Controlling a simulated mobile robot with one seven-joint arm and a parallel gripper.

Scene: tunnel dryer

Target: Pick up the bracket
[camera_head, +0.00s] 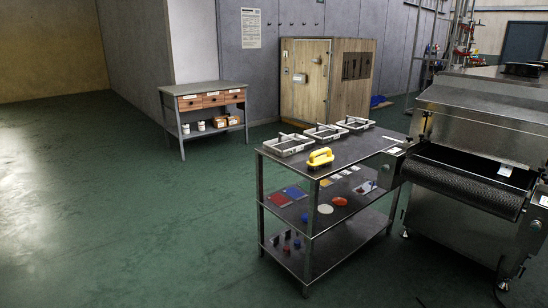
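I cannot make out with certainty which thing is the bracket. A steel trolley with three levels (345,152) stands right of centre. A yellow-handled thing (320,157) with a dark part sits on its top, near the left front edge. Several small dark and coloured pieces (287,241) stand on its bottom shelf, too small to identify. My gripper is not in view.
Grey trays (287,145) line the trolley's back edge. Its middle shelf holds red and blue pieces (294,192). The dryer with a dark belt (462,182) adjoins the trolley on the right. A drawer table (205,88) stands behind. Green floor (130,210) at left is clear.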

